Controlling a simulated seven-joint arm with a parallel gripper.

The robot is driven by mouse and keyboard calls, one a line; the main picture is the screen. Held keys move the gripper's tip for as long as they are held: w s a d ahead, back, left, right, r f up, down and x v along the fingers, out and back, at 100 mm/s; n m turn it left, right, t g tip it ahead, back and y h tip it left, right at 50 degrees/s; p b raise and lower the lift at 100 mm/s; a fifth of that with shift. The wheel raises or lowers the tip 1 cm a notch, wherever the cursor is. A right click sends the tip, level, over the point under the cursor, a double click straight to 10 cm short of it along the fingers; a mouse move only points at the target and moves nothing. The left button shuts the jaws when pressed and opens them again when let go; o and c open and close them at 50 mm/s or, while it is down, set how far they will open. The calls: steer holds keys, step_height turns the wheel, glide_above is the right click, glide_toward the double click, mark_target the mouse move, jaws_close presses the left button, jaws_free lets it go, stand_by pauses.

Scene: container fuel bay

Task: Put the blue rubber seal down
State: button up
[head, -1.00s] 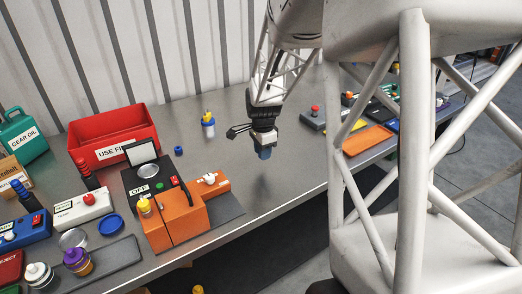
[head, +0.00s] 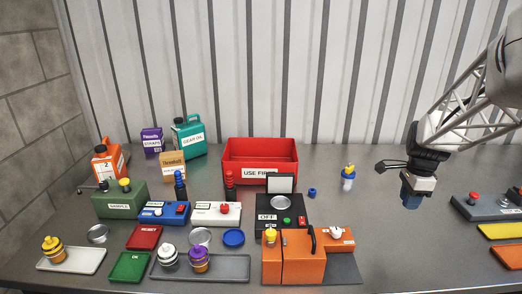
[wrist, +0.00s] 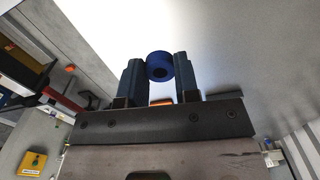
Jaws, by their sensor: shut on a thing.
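My gripper (head: 408,203) hangs fingers-down over the right part of the steel bench, to the right of the yellow-topped bottle. In the wrist view its two dark blue fingers (wrist: 160,75) are shut on a blue rubber seal (wrist: 158,66), a thick ring with a hole, near the fingertips. In the head view the held seal cannot be told from the fingers. The gap between it and the bench is hard to judge. Another small blue ring (head: 312,192) lies on the bench right of the red bin.
The red bin (head: 260,173) stands at the back. The clear bottle with a yellow top (head: 348,180) stands left of my gripper. An orange machine (head: 298,262) is at the front, and a grey control box (head: 482,208) at right. Bare bench (head: 385,240) lies in front of my gripper.

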mark_target(256, 152)
steer(key=w+a+r, duration=0.1)
steer(key=w+a, duration=0.5)
steer(key=w, duration=0.4)
steer(key=w+a+r+m, duration=0.1)
steer(key=w+a+r, duration=0.1)
steer(key=w+a, duration=0.55)
steer(key=w+a+r, duration=0.1)
steer(key=w+a, duration=0.3)
steer(key=w, duration=0.8)
steer(key=w+a+f, duration=0.1)
steer(key=w+a, duration=0.7)
steer(key=a, duration=0.5)
steer(key=w+a+f, duration=0.2)
steer(key=w+a, duration=0.5)
steer(key=a, duration=0.5)
steer(key=shift+m, duration=0.4)
steer(key=f, duration=0.1)
steer(key=a+f, duration=0.1)
steer(key=f, duration=0.3)
steer(key=shift+w+a, duration=0.3)
steer(key=shift+f, duration=3.1)
